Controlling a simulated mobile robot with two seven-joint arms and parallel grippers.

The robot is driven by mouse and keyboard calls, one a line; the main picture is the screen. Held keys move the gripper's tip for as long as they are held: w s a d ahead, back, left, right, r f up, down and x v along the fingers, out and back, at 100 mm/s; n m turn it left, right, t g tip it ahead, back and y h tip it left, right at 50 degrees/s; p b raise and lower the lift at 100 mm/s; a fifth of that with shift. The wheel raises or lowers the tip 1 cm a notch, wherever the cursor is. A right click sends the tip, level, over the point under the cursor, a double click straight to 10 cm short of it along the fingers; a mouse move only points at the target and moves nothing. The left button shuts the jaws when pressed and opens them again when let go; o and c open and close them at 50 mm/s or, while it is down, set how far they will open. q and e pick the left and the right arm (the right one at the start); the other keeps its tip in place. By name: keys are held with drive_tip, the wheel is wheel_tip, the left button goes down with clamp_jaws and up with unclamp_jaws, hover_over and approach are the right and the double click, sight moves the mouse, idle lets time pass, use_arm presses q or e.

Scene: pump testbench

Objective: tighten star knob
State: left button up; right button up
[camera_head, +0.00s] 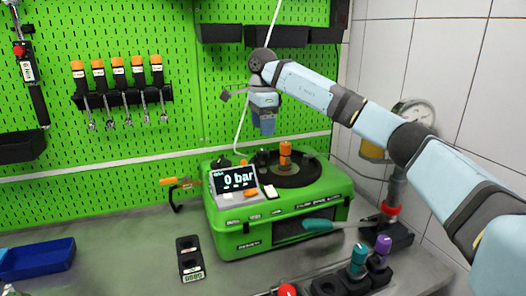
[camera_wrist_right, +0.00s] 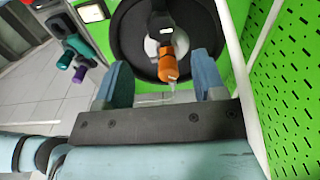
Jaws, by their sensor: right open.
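The green test bench (camera_head: 228,216) stands on the grey worktop, its display reading "0 bar". An orange-topped part (camera_head: 285,152) stands upright in the round black recess (camera_head: 309,175) on its top. I cannot clearly make out a star shape on any knob. My right gripper (camera_head: 264,128) points down above the bench, to the left of the orange part and higher. In the right wrist view, its two blue fingers (camera_wrist_right: 163,66) are open and apart, with the orange part (camera_wrist_right: 168,65) showing between and beyond them. Nothing appears held. My left gripper is not in view.
A pegboard (camera_head: 150,40) with several orange-handled tools stands behind. A gauge (camera_head: 413,112) on a pipe is at right. Teal (camera_head: 358,258) and purple (camera_head: 383,245) topped parts stand front right. A blue tray (camera_head: 37,258) lies at left. The worktop left of the bench is mostly clear.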

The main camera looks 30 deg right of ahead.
sight(263, 151)
wheel_tip(263, 151, down, 8)
drive_tip(key=shift+f, duration=0.1)
drive_tip(key=shift+c, duration=0.2)
drive_tip(key=c, duration=0.9)
